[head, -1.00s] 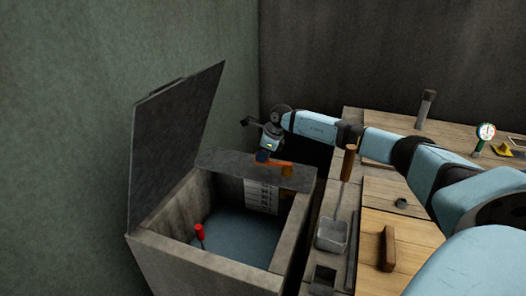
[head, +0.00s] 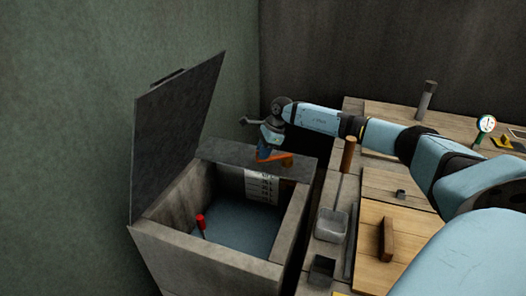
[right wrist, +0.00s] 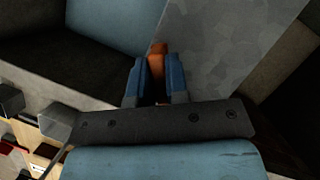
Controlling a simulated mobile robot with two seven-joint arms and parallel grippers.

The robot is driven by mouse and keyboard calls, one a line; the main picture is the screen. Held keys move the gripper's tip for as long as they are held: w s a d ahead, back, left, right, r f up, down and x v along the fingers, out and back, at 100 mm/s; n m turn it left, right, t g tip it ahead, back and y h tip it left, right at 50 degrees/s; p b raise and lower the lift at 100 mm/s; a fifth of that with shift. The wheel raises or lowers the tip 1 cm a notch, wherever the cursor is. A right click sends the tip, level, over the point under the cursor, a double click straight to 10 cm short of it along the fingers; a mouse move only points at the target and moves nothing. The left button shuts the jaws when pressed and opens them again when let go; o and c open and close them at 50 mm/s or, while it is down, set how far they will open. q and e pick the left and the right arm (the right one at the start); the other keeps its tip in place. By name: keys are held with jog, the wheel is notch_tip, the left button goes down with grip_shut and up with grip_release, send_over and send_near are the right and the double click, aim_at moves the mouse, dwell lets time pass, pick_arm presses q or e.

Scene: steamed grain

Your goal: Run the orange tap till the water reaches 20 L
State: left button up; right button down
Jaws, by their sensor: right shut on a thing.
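The orange tap (head: 286,160) sits on the ledge at the back of an open stone tank (head: 215,268). My right gripper (head: 266,146) is at the tap and shut on its orange handle. In the right wrist view the orange tap handle (right wrist: 157,64) lies between the two blue fingers (right wrist: 157,78). Blue water (head: 240,232) covers the tank's bottom. A white scale (head: 262,184) with dark marks is on the inner back wall, with its lower end at the water; its figures are too small to read. My left gripper is not in view.
The tank's dark lid (head: 175,135) stands open on the left. A red-topped rod (head: 201,222) rises from the water. A wooden bench (head: 400,265) on the right holds a grey scoop (head: 331,225), a wooden-handled tool (head: 348,155) and a round gauge (head: 486,124).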

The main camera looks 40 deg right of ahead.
aim_at(276, 156)
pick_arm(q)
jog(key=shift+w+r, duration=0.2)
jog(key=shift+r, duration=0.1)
pick_arm(e)
jog(key=c, duration=1.1)
grip_release()
jog(key=shift+r, duration=0.1)
jog(key=shift+d+r, duration=0.15)
jog(key=shift+r, duration=0.2)
pick_arm(q)
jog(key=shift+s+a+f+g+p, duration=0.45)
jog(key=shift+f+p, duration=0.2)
jog(key=shift+p, duration=0.45)
pick_arm(e)
jog(key=shift+v, duration=6.45)
